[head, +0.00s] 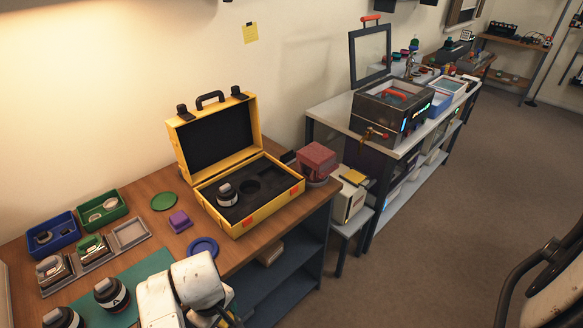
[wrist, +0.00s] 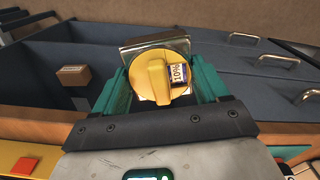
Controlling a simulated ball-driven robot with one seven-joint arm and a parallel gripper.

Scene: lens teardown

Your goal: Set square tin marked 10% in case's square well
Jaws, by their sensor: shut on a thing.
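The square tin (wrist: 152,46) is silver with a round yellow lid, a yellow knob and a label reading 10%. In the wrist view it sits between the teal fingers of my gripper (wrist: 162,80), which is shut on it. My gripper and this tin cannot be made out in the head view, where my white arm shows at the bottom. The yellow case (head: 263,215) stands open on the wooden table, lined with dark foam. A dark-lidded round jar (head: 227,194) sits in the foam, beside an empty round well (head: 250,186). I cannot make out a square well clearly.
On the table are a purple block (head: 180,221), a blue disc (head: 203,246), a green disc (head: 163,202), a blue bin (head: 68,226), a green bin (head: 119,211) and dark jars (head: 111,294). A brown box (wrist: 73,75) shows in the wrist view.

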